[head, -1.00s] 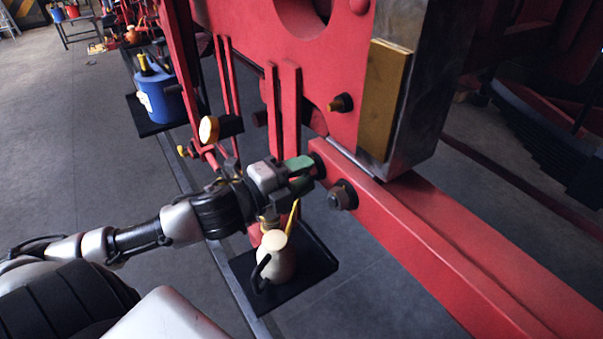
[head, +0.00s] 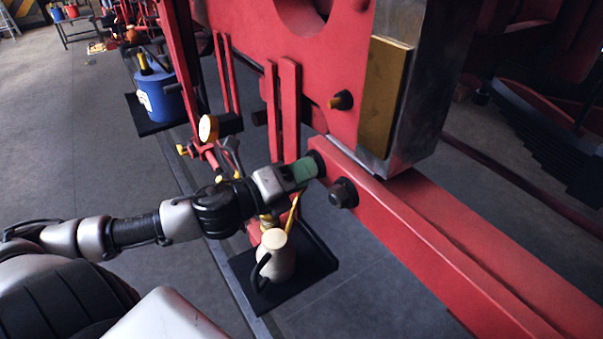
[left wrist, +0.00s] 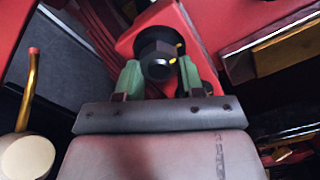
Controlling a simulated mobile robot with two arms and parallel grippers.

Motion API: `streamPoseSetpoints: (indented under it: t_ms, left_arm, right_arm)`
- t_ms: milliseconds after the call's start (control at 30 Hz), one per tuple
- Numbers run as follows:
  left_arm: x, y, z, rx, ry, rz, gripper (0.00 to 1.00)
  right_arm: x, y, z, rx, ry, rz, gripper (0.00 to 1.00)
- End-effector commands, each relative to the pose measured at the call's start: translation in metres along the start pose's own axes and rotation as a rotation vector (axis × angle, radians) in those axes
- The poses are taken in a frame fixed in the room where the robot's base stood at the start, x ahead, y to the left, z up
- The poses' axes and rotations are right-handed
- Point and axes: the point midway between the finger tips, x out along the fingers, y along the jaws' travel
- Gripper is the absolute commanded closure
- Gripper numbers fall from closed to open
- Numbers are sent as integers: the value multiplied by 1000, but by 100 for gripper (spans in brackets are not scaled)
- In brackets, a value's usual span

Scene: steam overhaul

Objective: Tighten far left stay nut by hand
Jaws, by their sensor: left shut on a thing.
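The gripper also shows in the left wrist view (left wrist: 160,78). A second dark nut (head: 343,193) sits on the bar just to the right, clear of the gripper. My right gripper is out of view.
A black tray (head: 318,262) with a cream oil can (head: 275,255) lies below my left gripper. Grey floor is open at left.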

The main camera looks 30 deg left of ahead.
Motion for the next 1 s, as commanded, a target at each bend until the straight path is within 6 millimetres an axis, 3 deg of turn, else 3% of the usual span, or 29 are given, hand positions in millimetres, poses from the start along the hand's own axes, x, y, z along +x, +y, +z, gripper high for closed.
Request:
streamPoseSetpoints:
  t_ms: [433, 467, 600, 1000]
  left_arm:
    - [0, 2, -2, 12, 3, 4, 86]
    - [0, 2, -2, 12, 4, 4, 60]
    - [0, 2, -1, 11, 3, 3, 39]
    - [-2, 1, -1, 10, 1, 2, 36]
  right_arm:
    - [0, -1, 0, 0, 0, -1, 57]
    - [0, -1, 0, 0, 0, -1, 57]
    - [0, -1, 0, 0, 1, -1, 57]
    - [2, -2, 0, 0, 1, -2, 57]
